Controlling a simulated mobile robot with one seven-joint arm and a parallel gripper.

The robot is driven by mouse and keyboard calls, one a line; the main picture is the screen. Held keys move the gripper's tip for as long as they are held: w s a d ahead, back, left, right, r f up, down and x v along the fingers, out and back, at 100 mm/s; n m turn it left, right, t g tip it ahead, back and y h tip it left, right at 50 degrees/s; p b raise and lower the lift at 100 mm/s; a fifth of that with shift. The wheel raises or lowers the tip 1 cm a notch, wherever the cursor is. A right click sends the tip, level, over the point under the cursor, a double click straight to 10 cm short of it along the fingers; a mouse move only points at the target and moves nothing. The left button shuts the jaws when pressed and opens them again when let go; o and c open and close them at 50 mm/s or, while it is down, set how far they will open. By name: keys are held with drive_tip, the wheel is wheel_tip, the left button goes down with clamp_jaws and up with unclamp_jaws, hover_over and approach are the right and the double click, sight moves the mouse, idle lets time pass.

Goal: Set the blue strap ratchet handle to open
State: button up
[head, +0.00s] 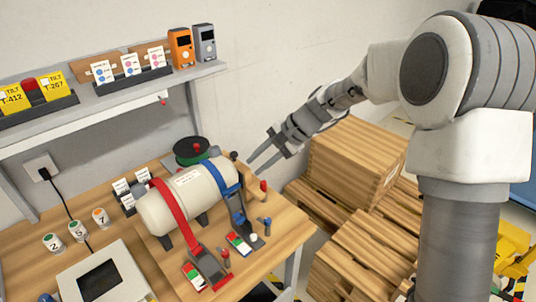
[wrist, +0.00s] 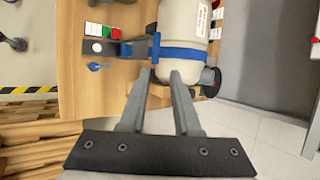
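A cream cylinder (head: 185,200) lies on the wooden table, with a blue strap (head: 226,178) around its right end. The strap runs down to a ratchet (head: 238,212) at the cylinder's front, beside a green, red and white plate (head: 240,242). In the wrist view the blue strap (wrist: 186,55) crosses the cylinder, and a blue upright part (wrist: 155,46) stands at the ratchet. I cannot tell the handle's exact angle. My gripper (head: 266,163) is open and empty, to the right of the cylinder's end; its fingertips (wrist: 161,74) point toward the strap without clear contact.
A red strap (head: 172,210) with its own ratchet (head: 208,266) is to the left. A red-ended handle (head: 263,187) and a blue knob (head: 265,222) stand near the ratchet. Wooden crates (head: 350,165) fill the floor at the right. A shelf (head: 150,78) hangs behind.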

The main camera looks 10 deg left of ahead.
drive_tip(key=v, duration=0.4)
drive_tip(key=shift+r, duration=0.1)
